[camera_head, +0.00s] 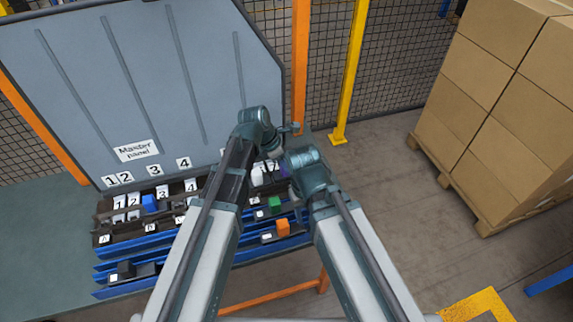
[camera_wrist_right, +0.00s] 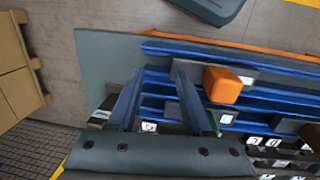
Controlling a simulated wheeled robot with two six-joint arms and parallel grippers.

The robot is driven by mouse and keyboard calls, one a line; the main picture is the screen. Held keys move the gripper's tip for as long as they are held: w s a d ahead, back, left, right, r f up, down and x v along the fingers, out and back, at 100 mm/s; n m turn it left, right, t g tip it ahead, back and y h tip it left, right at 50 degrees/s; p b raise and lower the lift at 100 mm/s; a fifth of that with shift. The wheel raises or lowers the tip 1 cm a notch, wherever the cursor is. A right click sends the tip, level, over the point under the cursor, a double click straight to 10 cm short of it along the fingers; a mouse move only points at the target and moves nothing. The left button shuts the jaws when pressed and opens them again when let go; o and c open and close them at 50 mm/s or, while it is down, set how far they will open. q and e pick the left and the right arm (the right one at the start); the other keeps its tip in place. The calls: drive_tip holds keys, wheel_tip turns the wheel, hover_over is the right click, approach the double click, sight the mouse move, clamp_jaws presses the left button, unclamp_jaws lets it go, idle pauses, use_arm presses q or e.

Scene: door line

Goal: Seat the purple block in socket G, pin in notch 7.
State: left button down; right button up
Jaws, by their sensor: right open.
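I cannot make out the purple block for certain; a small patch of purple shows beside white pieces near my arms in the head view. My right gripper (camera_wrist_right: 157,88) is open and empty in the right wrist view, its fingers in front of the blue rails (camera_wrist_right: 160,72). In the head view its fingers are hidden by my arm. My left arm reaches over the panel's right part; its fingers cannot be seen clearly. A small lettered tag (camera_wrist_right: 150,126) shows between my right fingers, too small to read surely. Socket G and notch 7 cannot be picked out.
An orange block (camera_head: 282,228) stands on the front rail, near a green block (camera_head: 275,203). A blue block (camera_head: 149,203) sits at left among numbered tags. The grey master panel (camera_head: 130,90) stands behind. Stacked boxes (camera_head: 500,100) on a pallet stand right, across open floor.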

use_arm(q)
drive_tip(key=shift+f, duration=0.4)
use_arm(e)
drive_tip(key=shift+f, duration=0.4)
use_arm(q)
drive_tip(key=shift+c, duration=2)
unclamp_jaws()
drive_tip(key=shift+r, duration=0.2)
use_arm(e)
drive_tip(key=shift+r, duration=0.2)
use_arm(q)
drive_tip(key=p+v, duration=1.2)
drive_tip(key=v, duration=0.1)
drive_tip(key=shift+a+r, duration=0.2)
use_arm(e)
wheel_tip(320, 180, up, 12)
drive_tip(key=shift+r, duration=0.2)
use_arm(q)
drive_tip(key=shift+s, duration=0.1)
